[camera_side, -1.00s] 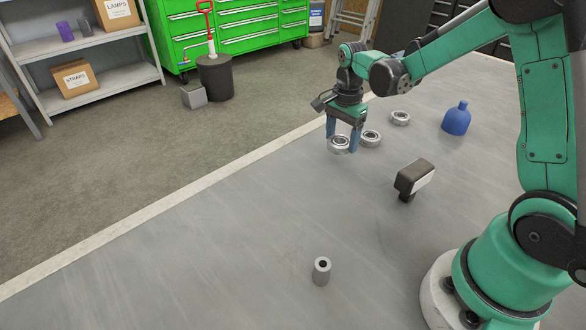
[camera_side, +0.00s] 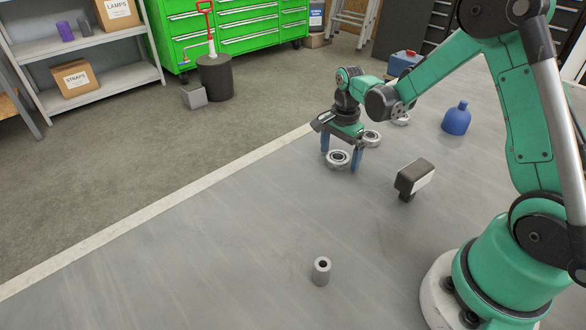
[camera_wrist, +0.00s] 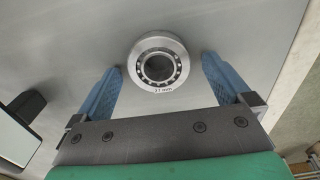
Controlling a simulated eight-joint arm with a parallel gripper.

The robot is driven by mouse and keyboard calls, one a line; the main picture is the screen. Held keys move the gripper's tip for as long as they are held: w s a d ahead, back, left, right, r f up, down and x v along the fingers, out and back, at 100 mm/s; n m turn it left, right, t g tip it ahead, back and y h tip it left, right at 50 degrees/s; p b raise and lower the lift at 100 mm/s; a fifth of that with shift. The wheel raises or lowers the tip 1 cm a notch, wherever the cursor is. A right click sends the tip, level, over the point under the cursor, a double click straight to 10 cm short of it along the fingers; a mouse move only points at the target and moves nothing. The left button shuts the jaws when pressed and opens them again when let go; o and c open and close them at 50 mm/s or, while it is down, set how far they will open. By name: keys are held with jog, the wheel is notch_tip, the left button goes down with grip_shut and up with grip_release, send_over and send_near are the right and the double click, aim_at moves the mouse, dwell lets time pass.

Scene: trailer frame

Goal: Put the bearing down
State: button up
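A silver ring-shaped bearing (camera_side: 338,160) lies flat on the grey table, close under my gripper (camera_side: 340,159). The wrist view shows the bearing (camera_wrist: 158,62) face-on, with dark balls around its bore and small print on its rim. My gripper's two blue fingers (camera_wrist: 162,72) stand apart on either side of it, with a visible gap at each side. The gripper is open and nothing is held in it.
Two more bearings lie behind, one just right of my gripper (camera_side: 372,138) and one farther back (camera_side: 401,119), partly hidden by my arm. The front-left table is clear.

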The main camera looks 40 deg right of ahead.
notch_tip(320, 180, up, 12)
jog(key=s+a+r+n+t, duration=0.1)
jog(key=s+a+n+t, duration=0.6)
jog(key=n, duration=1.1)
jog(key=s+a, duration=0.1)
jog(key=a, duration=0.2)
jog(key=shift+s+a+r, duration=0.15)
jog(key=shift+a+r, duration=0.15)
